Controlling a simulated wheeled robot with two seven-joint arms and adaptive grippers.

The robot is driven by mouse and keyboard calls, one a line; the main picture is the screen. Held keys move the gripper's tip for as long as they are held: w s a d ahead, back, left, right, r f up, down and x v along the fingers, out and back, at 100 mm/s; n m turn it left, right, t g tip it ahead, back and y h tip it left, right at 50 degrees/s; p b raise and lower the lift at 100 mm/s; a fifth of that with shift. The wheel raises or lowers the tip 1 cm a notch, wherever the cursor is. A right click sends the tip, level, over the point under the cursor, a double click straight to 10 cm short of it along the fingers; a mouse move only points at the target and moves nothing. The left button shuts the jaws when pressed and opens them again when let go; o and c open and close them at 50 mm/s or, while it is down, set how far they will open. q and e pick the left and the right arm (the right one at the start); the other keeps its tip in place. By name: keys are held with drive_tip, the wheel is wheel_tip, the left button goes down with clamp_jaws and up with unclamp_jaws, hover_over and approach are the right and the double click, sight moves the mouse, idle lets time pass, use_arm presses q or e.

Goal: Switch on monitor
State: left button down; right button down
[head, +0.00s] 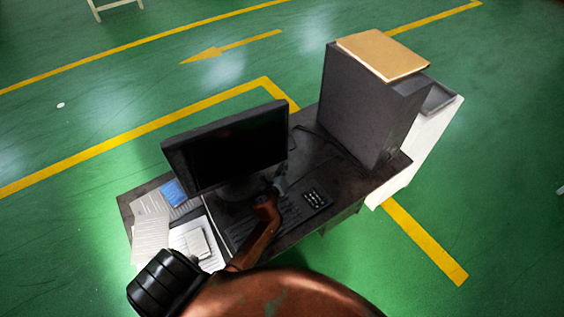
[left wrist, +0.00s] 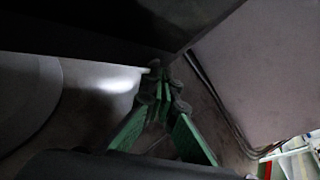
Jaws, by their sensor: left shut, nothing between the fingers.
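The monitor (head: 225,148) stands on the desk with a dark, unlit screen. My left gripper (head: 279,179) is at the lower right corner of the monitor, in front of the screen's lower edge. In the left wrist view the green-padded fingers of my left gripper (left wrist: 161,75) are shut with nothing between them. Their tips are close to the dark lower edge of the monitor (left wrist: 110,28); I cannot tell whether they touch. No power button can be made out. My right gripper is not in view.
A keyboard (head: 252,231) lies in front of the monitor, partly behind my arm. Papers (head: 150,228) and a blue item (head: 174,192) lie at the left of the desk (head: 318,148).

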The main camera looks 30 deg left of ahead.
use_arm(q)
drive_tip(key=shift+a, duration=0.15)
idle(0.4)
drive_tip(key=shift+s+d, duration=0.35)
drive_tip(key=shift+d, duration=0.4)
drive_tip(key=shift+s+d, duration=0.4)
drive_tip(key=shift+d, duration=0.35)
drive_tip(key=shift+s+d, duration=0.4)
drive_tip(key=shift+d, duration=0.3)
drive_tip(key=shift+s+d, duration=0.4)
drive_tip(key=shift+d, duration=0.35)
